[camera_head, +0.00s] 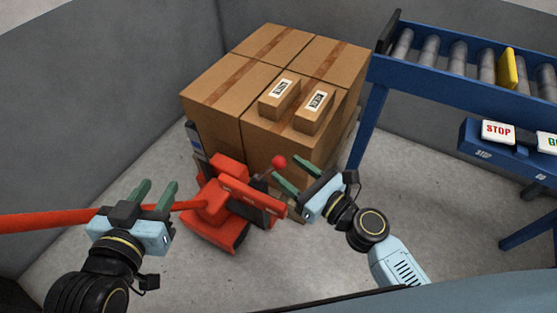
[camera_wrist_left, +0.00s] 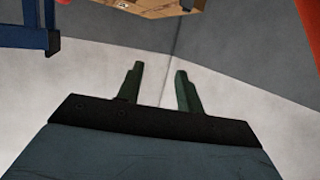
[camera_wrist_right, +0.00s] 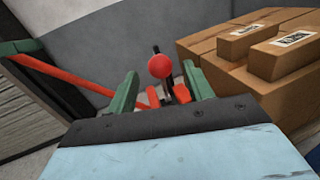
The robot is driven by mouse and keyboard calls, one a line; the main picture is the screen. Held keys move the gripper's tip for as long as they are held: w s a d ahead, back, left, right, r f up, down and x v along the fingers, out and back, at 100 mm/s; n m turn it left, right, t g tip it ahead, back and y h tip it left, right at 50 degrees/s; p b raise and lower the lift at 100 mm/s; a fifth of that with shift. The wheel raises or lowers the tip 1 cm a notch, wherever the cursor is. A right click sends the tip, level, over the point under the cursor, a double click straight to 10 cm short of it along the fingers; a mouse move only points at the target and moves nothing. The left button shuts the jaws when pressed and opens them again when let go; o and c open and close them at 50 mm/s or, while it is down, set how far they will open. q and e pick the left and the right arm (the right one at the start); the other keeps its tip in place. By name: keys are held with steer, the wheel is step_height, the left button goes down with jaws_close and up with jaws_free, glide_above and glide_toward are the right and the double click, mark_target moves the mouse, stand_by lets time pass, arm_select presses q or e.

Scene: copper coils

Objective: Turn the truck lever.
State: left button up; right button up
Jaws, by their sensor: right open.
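The red truck (camera_head: 212,216) stands on the floor against the stack of boxes. Its lever ends in a red ball knob (camera_head: 279,161) on a dark rod. My right gripper (camera_head: 286,171) is open, with its green fingers close to the knob in the head view. In the right wrist view the knob (camera_wrist_right: 160,66) shows between and beyond the fingertips, and nothing is held. My left gripper (camera_head: 158,193) is at the left, near the truck's long red handle; its fingers are apart and empty in the left wrist view (camera_wrist_left: 158,78).
Large cardboard boxes (camera_head: 214,97) with two small labelled boxes on top stand behind the truck. A blue roller conveyor (camera_head: 460,80) with a STOP button (camera_head: 497,132) is at the right. Grey walls enclose the left and back. Floor is clear between truck and conveyor.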

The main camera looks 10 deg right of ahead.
mark_target(284, 167)
steer(key=shift+x, duration=2.2)
steer(key=shift+c, duration=0.3)
jaws_close()
